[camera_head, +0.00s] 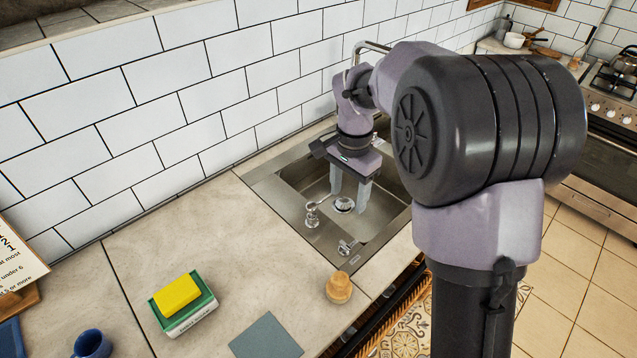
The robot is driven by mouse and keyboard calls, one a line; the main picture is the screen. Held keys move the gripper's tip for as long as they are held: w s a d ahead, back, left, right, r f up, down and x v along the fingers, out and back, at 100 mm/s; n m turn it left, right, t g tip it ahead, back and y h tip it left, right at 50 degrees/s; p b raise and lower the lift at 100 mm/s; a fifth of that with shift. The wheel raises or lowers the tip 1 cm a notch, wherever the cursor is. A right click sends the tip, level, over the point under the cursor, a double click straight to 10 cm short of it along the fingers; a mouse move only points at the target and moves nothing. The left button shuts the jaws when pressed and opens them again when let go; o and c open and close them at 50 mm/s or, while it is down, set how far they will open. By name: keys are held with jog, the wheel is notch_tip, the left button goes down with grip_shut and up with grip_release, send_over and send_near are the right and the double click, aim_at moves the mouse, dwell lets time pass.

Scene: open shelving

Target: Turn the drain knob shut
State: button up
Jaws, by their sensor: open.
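The metal sink (290,196) is set into the counter at the picture's middle. A round drain (343,205) shows in its basin. A small metal knob (346,247) sits on the sink's near rim.
My own arm hides the sink's right part and some of the faucet (372,46). On the counter (190,237) are a yellow sponge (177,294) on a green-and-white box (186,314), a wooden stopper-like piece (339,288), a grey cloth (266,338) and a blue mug (92,345). A tiled wall stands behind.

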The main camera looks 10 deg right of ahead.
jog(key=b, duration=0.3)
send_over(345, 245)
notch_tip(345, 245, down, 6)
notch_tip(345, 245, down, 11)
jog(key=b, duration=0.3)
jog(key=shift+f, duration=0.1)
grip_shut()
